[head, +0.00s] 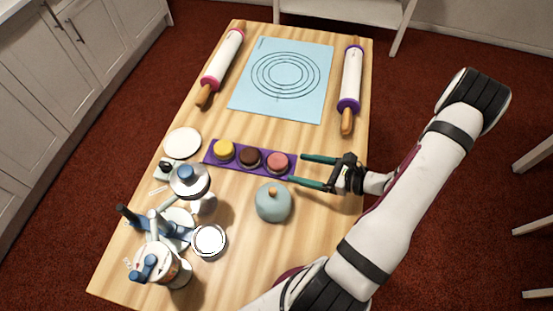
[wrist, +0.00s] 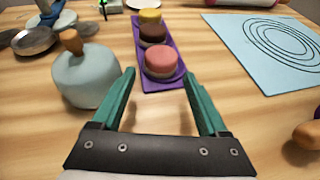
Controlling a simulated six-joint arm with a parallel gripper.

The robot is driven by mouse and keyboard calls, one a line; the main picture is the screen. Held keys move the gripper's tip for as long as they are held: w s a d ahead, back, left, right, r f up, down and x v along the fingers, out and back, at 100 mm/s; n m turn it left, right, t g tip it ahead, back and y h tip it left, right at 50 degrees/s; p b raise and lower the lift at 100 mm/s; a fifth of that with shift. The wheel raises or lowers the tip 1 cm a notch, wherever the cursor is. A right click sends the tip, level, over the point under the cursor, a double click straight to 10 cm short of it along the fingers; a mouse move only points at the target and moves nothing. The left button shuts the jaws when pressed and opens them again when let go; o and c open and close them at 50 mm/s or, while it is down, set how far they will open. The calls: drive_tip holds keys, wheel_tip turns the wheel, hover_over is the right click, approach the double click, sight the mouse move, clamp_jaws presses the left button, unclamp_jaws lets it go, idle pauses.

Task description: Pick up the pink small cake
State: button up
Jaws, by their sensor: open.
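The pink small cake (head: 278,161) sits at the right end of a purple tray (head: 211,151), in a row with a brown cake (head: 250,157) and a yellow cake (head: 224,149). In the wrist view the pink cake (wrist: 162,62) is the nearest of the row, ahead of the fingers and between their lines. My gripper (head: 307,170) is open and empty, to the right of the pink cake, with its green fingers pointing at it. The fingertips are near the tray's right end. In the wrist view the gripper (wrist: 160,85) shows both fingers apart.
A blue-grey round pot with a wooden knob (head: 273,204) stands close to the lower finger. Turntables and metal pans (head: 209,241) crowd the lower left. A white plate (head: 183,143), a blue mat (head: 296,77) and two rolling pins (head: 351,80) (head: 224,58) lie farther back.

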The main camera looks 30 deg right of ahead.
sight(286, 164)
drive_tip(key=x, duration=0.7)
drive_tip(key=shift+r, duration=0.1)
drive_tip(key=shift+d, duration=0.1)
drive_tip(key=c, duration=1)
